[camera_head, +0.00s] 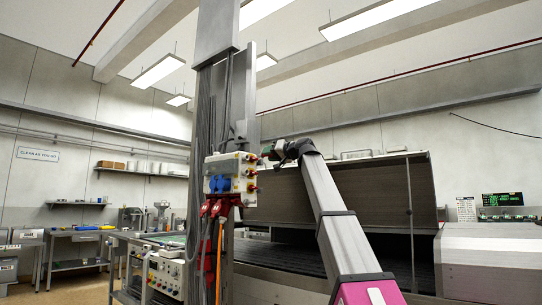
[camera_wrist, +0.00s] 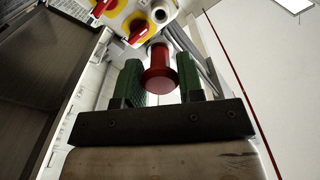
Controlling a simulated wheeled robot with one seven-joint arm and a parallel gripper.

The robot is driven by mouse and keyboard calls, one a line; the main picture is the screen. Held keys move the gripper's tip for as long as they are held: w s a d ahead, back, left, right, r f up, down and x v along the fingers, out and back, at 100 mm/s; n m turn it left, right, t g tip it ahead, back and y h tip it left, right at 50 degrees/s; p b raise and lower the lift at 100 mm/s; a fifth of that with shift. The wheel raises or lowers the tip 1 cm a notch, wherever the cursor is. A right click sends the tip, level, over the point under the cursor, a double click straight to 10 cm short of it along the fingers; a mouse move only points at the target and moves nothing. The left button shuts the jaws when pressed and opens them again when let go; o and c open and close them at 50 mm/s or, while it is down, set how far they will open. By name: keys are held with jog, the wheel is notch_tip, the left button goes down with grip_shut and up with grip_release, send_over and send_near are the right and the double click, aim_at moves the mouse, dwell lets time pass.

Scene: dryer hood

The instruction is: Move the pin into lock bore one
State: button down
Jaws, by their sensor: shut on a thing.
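A red pin head (camera_wrist: 159,78) with a wide collar shows in the wrist view, between the green finger pads of my gripper (camera_wrist: 160,80). My gripper is shut on it. In the head view my gripper (camera_head: 270,151) is small and sits at the right side of the switch box, and the pin cannot be made out there. I cannot identify lock bore one in either view.
The switch box (camera_head: 224,163) with blue sockets hangs on a grey column; its red-and-yellow switches (camera_wrist: 138,27) are close ahead of my fingers. The brown dryer hood panel (camera_head: 375,190) stands right of and behind my arm. Red plugs and cables (camera_head: 217,209) hang below the box.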

jog(key=shift+x, duration=2.65)
jog(key=shift+x, duration=1.6)
jog(key=c, duration=0.7)
grip_release()
jog(key=shift+o, duration=0.2)
jog(key=v, duration=1)
jog(key=shift+s+d, duration=0.25)
jog(key=shift+d, duration=0.05)
jog(key=shift+f, duration=0.1)
